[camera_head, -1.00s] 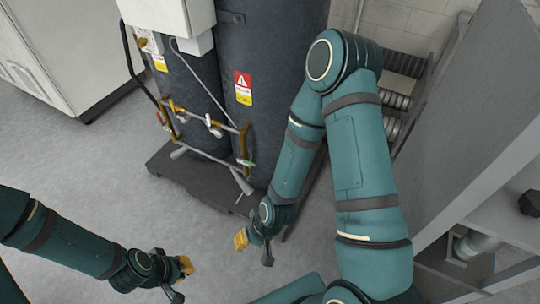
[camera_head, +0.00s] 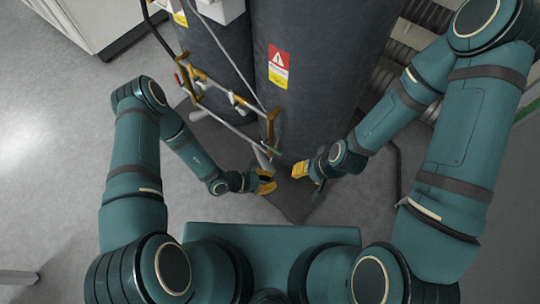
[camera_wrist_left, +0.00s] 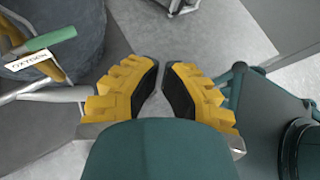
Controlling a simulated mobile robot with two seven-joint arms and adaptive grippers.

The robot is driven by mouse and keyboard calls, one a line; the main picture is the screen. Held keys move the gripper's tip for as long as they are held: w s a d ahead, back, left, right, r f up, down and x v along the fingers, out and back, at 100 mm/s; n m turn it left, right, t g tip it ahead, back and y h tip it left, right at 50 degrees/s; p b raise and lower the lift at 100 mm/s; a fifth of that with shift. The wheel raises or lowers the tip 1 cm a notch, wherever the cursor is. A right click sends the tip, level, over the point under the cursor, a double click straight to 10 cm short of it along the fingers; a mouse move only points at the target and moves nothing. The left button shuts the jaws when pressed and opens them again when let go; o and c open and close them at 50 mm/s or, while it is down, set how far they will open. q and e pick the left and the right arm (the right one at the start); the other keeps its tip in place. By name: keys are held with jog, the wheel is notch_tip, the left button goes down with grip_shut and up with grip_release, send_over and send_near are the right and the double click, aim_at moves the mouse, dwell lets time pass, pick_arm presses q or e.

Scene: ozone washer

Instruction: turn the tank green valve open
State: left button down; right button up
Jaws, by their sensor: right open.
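The green valve handle (camera_head: 273,152) sits at the lower right end of the brass and grey piping on the front of the dark tank (camera_head: 318,75). In the left wrist view the green handle (camera_wrist_left: 50,40) shows at upper left, beside a white lettered tag. My left gripper (camera_head: 266,182) is just below the valve in the head view, apart from it. In the left wrist view its yellow fingers (camera_wrist_left: 163,75) are parted with nothing between them. My right gripper (camera_head: 301,170) is open and empty, to the right of the valve and close to the left gripper.
A second dark tank (camera_head: 213,55) stands to the left. Both tanks stand on a dark base plate (camera_head: 300,205). A white cabinet (camera_head: 90,22) is at the upper left. The grey floor (camera_head: 50,130) at left is clear.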

pick_arm(q)
jog(key=w+a+f+n+t+y, duration=0.4)
jog(key=w+a+f+n+t, duration=0.2)
jog(key=f, duration=0.1)
jog(key=a+b+x, duration=0.1)
jog(key=b+x, duration=0.3)
jog(key=x, duration=0.7)
jog(key=shift+n+t+y, duration=0.3)
jog(key=shift+w+d+r+p, duration=0.1)
jog(key=shift+w+d+r, duration=0.05)
jog(key=shift+r, duration=0.55)
jog(key=shift+w+d+r+p, duration=0.1)
jog(key=shift+r, duration=0.6)
jog(key=shift+w+d+r+p, duration=0.1)
jog(key=shift+w+d+r, duration=0.05)
jog(key=shift+r, duration=0.6)
jog(key=shift+a, duration=0.1)
